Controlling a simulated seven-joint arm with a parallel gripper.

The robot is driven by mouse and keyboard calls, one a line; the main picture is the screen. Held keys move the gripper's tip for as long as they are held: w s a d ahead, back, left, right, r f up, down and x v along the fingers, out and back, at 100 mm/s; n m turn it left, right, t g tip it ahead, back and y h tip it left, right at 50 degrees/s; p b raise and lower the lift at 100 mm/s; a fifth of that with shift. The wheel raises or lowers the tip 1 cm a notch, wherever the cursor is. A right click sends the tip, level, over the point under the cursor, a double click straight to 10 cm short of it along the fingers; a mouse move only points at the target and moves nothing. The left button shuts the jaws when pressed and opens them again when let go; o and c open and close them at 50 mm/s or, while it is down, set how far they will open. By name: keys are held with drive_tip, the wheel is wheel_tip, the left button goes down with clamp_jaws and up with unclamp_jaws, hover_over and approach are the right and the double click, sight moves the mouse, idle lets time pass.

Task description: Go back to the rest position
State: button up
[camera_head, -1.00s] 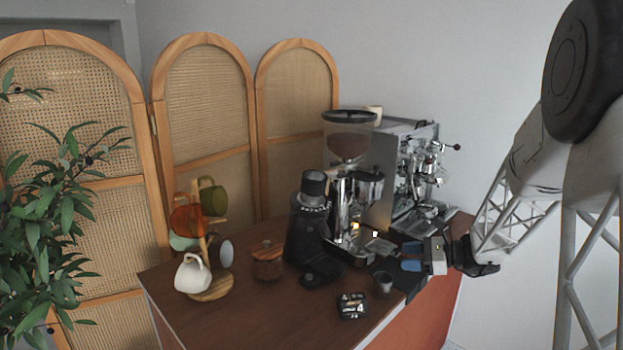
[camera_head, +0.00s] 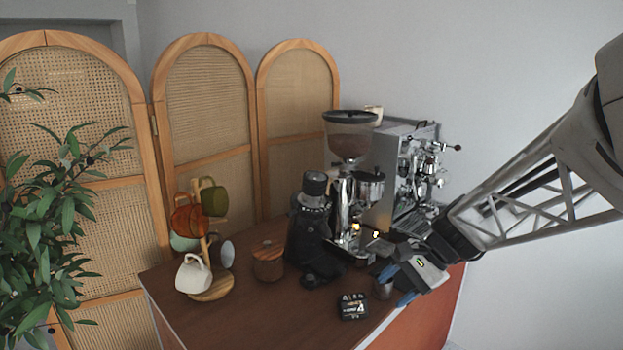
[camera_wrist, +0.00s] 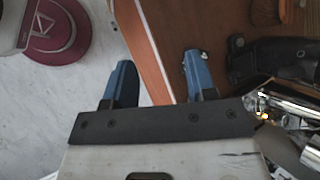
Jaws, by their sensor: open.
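My gripper (camera_head: 396,286) is at the right front of the wooden cart top (camera_head: 225,312), with its blue fingers apart and nothing seen between them. In the head view it hangs over the cart's right edge and partly covers a small metal cup (camera_head: 382,288). In the wrist view my gripper (camera_wrist: 160,82) shows two spread blue fingers. One is over the pale floor (camera_wrist: 75,115), the other over the cart top near its edge.
A coffee grinder (camera_head: 347,190) and espresso machine (camera_head: 410,165) stand behind my gripper. A folding screen (camera_head: 205,120) is behind. The front left top is clear.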

drive_tip(key=s+r+n+t+h, duration=0.1)
drive_tip(key=s+n+h, duration=0.3)
drive_tip(key=s, duration=0.6)
drive_tip(key=s+d+r+n+t+h, duration=0.1)
drive_tip(key=s+n+h, duration=0.3)
drive_tip(key=s, duration=0.6)
drive_tip(key=shift+s+d+r+n+t, duration=0.15)
drive_tip(key=shift+d+r+n+t, duration=0.15)
drive_tip(key=shift+n, duration=0.5)
